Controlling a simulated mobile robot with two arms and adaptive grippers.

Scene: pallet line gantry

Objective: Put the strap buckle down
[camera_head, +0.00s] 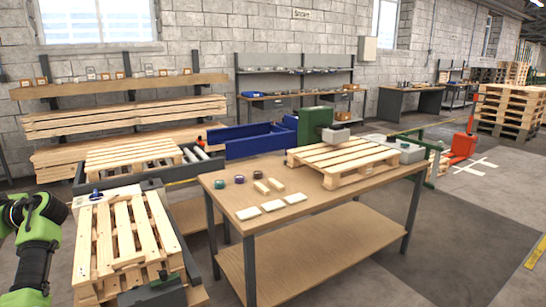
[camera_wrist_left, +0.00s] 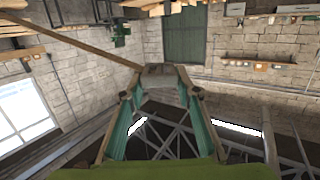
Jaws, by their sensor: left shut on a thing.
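The strap buckle appears to be the small grey block (camera_wrist_left: 160,72) between the fingertips in the left wrist view. My left gripper (camera_wrist_left: 161,88), with teal fingers, is shut on it, and the fingers hide part of its sides. Wall and roof show behind it, so it is held up in the air. In the head view my left arm comes in at the left edge, beside the near pallet; the fingers and the buckle cannot be made out there. My right gripper is in neither view.
A slatted pallet (camera_head: 124,238) lies at the front left with dark fixtures at its edges. The wooden workbench (camera_head: 290,229) carries another pallet (camera_head: 342,158), pale blocks (camera_head: 272,206) and small round items (camera_head: 239,179). The bench's front right top is bare.

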